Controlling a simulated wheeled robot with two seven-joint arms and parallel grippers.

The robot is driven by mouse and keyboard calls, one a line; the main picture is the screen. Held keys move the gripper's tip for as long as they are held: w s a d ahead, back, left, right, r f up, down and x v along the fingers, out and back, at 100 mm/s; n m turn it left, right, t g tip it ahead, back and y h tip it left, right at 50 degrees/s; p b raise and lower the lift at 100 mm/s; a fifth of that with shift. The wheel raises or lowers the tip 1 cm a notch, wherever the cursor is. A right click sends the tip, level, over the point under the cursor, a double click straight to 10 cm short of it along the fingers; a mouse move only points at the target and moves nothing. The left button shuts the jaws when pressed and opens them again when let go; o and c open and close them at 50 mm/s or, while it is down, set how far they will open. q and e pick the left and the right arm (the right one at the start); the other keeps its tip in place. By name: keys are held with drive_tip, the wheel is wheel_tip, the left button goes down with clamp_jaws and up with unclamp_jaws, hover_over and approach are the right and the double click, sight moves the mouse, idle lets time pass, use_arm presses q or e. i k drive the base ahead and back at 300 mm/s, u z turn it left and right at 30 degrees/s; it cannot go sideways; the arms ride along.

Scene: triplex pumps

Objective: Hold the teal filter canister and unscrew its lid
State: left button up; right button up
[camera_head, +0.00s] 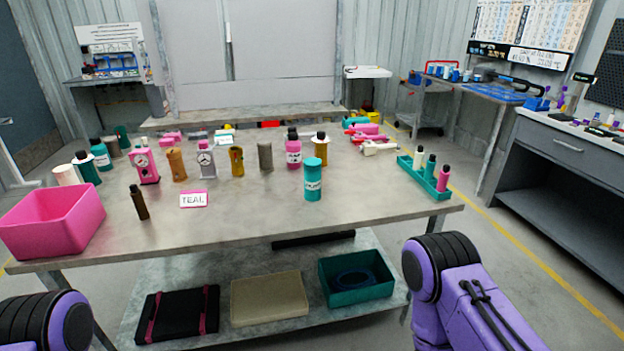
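The teal filter canister (313,183) stands upright near the table's front edge, right of the middle. It has a teal lid (313,163) on top and a white label on its body. A white card reading "TEAL" (194,199) sits on the table to its left. Purple and black parts of my arms show at the bottom left and bottom right corners, apart from the table. Neither of my grippers is in the picture.
The grey table (250,223) holds several bottles and gauges behind the canister. A pink bin (54,219) is at the left front, a dark bottle (139,202) beside it. A teal rack (424,178) with bottles is at the right. The tabletop around the canister is clear.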

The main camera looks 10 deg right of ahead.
sight(312, 181)
drive_tip(key=u, duration=0.2)
drive_tip(key=k, duration=0.4)
drive_tip(key=z, duration=1.2)
drive_tip(key=i, duration=1.2)
drive_tip(key=u, duration=0.65)
